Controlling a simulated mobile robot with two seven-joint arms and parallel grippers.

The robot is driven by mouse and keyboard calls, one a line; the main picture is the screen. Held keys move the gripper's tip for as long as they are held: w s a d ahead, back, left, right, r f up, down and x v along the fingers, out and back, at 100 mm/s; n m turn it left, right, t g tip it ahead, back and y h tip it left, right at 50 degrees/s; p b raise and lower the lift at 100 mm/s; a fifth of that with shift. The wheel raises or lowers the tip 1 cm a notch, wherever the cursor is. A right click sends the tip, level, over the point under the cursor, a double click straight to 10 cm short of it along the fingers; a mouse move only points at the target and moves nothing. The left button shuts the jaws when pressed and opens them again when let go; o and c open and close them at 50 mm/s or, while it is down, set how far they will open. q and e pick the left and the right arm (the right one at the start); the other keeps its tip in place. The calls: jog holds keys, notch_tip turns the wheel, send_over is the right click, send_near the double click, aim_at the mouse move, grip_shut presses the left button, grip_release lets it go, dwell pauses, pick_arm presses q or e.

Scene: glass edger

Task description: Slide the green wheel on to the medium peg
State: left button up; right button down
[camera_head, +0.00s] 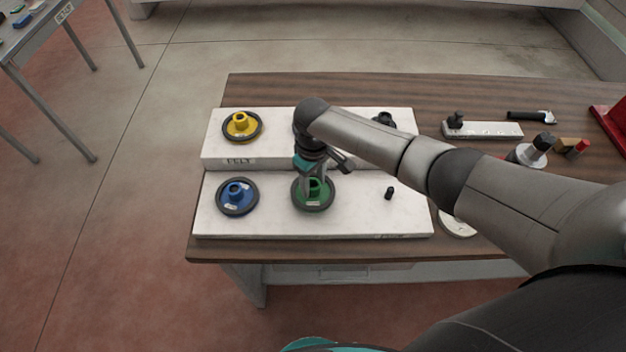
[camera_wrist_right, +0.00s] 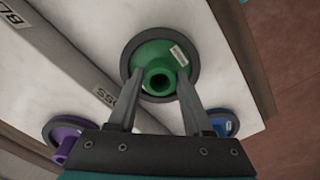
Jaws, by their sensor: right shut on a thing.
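The green wheel (camera_head: 313,203), with a dark rim and a raised green hub, is at the middle of the front white board (camera_head: 350,218). It also shows in the right wrist view (camera_wrist_right: 157,54). My right gripper (camera_head: 314,184) points down at it, its two fingers (camera_wrist_right: 157,82) shut on the hub. I cannot tell whether the wheel rests on the board or is slightly above it. A short black peg (camera_head: 389,193) stands bare on the right part of the front board. Which peg is the medium one is not clear. My left gripper is not in view.
A blue wheel (camera_head: 237,196) is on the left of the front board. A yellow wheel (camera_head: 241,125) is on the raised rear board. A purple wheel (camera_wrist_right: 62,138) shows in the wrist view. Tools, including a hammer (camera_head: 532,116), lie at the right of the table.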

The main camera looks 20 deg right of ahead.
jog(key=shift+f+b, duration=0.65)
jog(key=shift+f, duration=0.3)
jog(key=shift+c, duration=1.2)
grip_release()
notch_tip(320, 180, up, 15)
jog(key=p, duration=0.1)
jog(key=shift+r, duration=0.15)
